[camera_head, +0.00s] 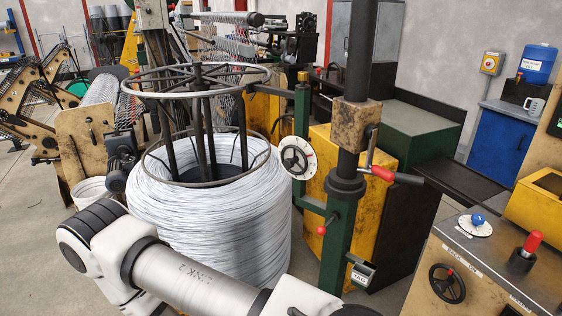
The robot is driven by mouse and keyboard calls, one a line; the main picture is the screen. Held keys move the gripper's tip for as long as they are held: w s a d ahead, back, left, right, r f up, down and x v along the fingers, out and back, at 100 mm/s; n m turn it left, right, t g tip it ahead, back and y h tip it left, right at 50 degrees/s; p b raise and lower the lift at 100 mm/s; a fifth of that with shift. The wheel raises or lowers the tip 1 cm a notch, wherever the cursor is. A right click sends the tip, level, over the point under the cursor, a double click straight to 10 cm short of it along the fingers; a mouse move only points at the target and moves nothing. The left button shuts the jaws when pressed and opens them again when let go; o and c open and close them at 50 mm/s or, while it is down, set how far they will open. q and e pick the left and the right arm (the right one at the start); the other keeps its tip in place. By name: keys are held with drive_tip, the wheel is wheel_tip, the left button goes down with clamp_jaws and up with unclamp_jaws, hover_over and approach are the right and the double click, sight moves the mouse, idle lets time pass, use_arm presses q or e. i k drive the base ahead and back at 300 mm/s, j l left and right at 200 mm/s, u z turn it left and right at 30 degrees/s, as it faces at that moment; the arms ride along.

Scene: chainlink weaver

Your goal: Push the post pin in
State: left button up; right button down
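A green post (338,247) stands upright right of the wire coil, with a dark pole rising from it. A red-knobbed pin (321,230) sticks out of the post's lower left side; I cannot tell how deep it sits. Higher up, a tan block (355,122) clamps the dark pole, and a red-tipped lever (383,173) sits beside it. Which of these is the post pin is not marked. One of my white arms crosses the bottom from the left, in front of the coil. Neither gripper is in view.
A large wire coil (222,230) on a round stand fills the middle. A white dial handwheel (297,158) sits left of the post. A tag holder (362,273) hangs low on it. A control panel (480,262) with a red knob and black handwheel stands at right.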

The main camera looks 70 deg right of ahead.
sight(321, 230)
drive_tip(key=z, duration=2.6)
